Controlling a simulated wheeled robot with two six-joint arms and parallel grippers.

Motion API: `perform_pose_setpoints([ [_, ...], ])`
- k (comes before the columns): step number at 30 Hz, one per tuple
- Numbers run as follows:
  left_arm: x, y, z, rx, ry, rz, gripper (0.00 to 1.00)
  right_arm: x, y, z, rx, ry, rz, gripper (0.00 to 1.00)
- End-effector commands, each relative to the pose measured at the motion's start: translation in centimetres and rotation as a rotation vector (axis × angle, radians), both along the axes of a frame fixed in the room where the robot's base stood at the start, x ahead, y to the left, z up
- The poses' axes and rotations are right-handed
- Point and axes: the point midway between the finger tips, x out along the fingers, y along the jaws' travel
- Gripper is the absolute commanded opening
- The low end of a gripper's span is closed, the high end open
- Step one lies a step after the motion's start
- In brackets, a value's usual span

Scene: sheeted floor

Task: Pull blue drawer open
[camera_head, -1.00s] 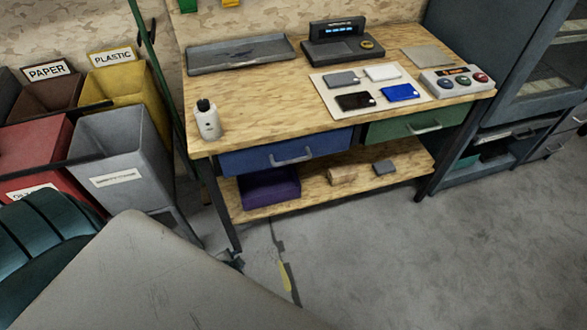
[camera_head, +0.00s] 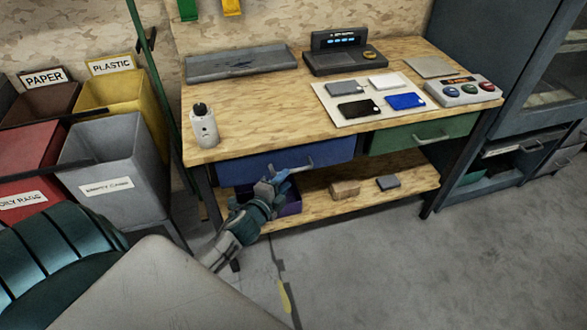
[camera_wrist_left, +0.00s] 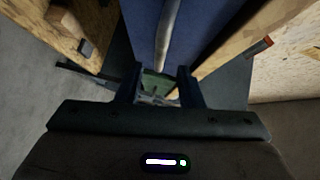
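The blue drawer (camera_head: 240,168) is under the left part of the wooden workbench top and looks shut. Its grey bar handle (camera_head: 305,165) is partly covered by my left gripper (camera_head: 279,179). That gripper is at the handle, in front of the drawer. In the left wrist view the blue front (camera_wrist_left: 198,28) fills the upper middle. The handle (camera_wrist_left: 169,35) runs down toward the space between my spread fingers (camera_wrist_left: 159,88). The fingers are apart, and I cannot tell whether they touch the handle. My right gripper is not in view.
A green drawer (camera_head: 425,134) is to the right. Below, a shelf (camera_head: 370,204) bears a purple bin (camera_head: 291,204), a wooden block (camera_head: 345,189) and a grey block (camera_head: 388,183). A white bottle (camera_head: 204,127) stands near the front edge of the benchtop. The floor (camera_head: 420,270) in front is mostly clear.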

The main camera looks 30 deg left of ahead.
Motion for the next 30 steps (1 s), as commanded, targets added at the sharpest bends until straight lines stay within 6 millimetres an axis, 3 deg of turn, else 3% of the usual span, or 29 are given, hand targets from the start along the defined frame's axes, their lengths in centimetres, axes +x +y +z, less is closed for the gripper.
perform_pose_setpoints([
  [9,4.7,0.3,-0.5,-0.003,0.0,0.001,0.34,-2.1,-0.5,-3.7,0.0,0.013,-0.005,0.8],
  [23,5.9,0.4,-0.9,-0.002,0.0,-0.001,0.34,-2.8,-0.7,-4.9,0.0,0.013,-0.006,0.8],
  [28,5.9,0.4,-0.9,-0.002,0.0,0.0,0.05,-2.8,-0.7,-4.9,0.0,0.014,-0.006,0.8],
  [30,5.9,0.4,-0.9,-0.002,0.001,0.0,0.0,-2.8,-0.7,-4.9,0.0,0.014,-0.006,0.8],
])
